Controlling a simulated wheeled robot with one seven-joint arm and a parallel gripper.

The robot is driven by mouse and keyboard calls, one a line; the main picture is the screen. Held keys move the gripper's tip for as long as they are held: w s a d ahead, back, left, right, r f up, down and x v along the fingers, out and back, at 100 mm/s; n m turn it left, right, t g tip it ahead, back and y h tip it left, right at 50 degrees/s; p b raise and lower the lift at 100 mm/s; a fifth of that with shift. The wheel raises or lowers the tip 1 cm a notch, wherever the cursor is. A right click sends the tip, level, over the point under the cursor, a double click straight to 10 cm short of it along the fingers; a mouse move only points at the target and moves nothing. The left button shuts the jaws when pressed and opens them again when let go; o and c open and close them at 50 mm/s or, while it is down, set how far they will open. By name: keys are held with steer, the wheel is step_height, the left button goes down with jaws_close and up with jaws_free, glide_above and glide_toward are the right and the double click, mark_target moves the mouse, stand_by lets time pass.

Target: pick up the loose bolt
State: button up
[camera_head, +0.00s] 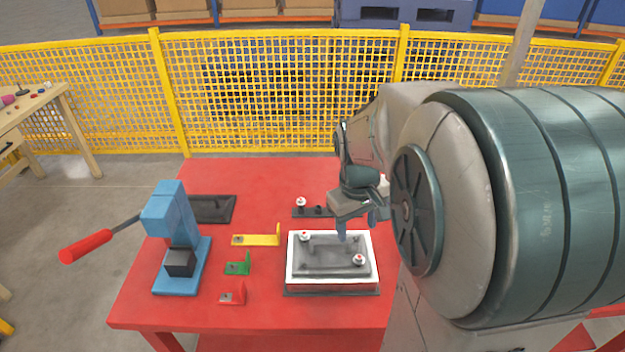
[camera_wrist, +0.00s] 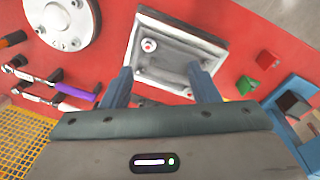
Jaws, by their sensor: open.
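Small white-and-red bolts show in the head view. One bolt (camera_head: 305,238) is at the far left corner of the white-rimmed cover (camera_head: 333,279), and another bolt (camera_head: 358,260) is at its near right. A third bolt (camera_head: 301,202) is on a dark strip behind the cover. I cannot tell which one is the loose bolt. My gripper (camera_head: 356,230) is open and empty above the far right part of the cover. In the wrist view, the cover (camera_wrist: 205,45) lies beyond my open gripper (camera_wrist: 160,70), with a bolt (camera_wrist: 149,46) between and beyond the fingers.
A blue press (camera_head: 170,220) with a red-handled lever stands left on the red table (camera_head: 250,315). Yellow (camera_head: 256,239), green (camera_head: 238,266) and red (camera_head: 233,296) brackets lie between press and cover. Yellow mesh fencing (camera_head: 250,90) stands behind. The wrist view shows a round flange (camera_wrist: 65,18).

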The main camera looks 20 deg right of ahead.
steer(key=w+d+f+y, duration=0.1)
steer(key=w+d+f, duration=0.2)
steer(key=d, duration=0.1)
steer(key=b, duration=0.1)
glide_above(359, 256)
steer(key=s, duration=0.1)
steer(key=shift+n, duration=0.4)
step_height(359, 256, down, 9)
steer(key=shift+d+r, duration=0.1)
steer(key=f, duration=0.2)
steer(key=w+f+b, duration=0.1)
steer(key=f, duration=0.1)
steer(key=shift+s+f, duration=0.1)
steer(key=shift+f, duration=0.5)
steer(key=c, duration=1.1)
steer(key=shift+r, duration=0.1)
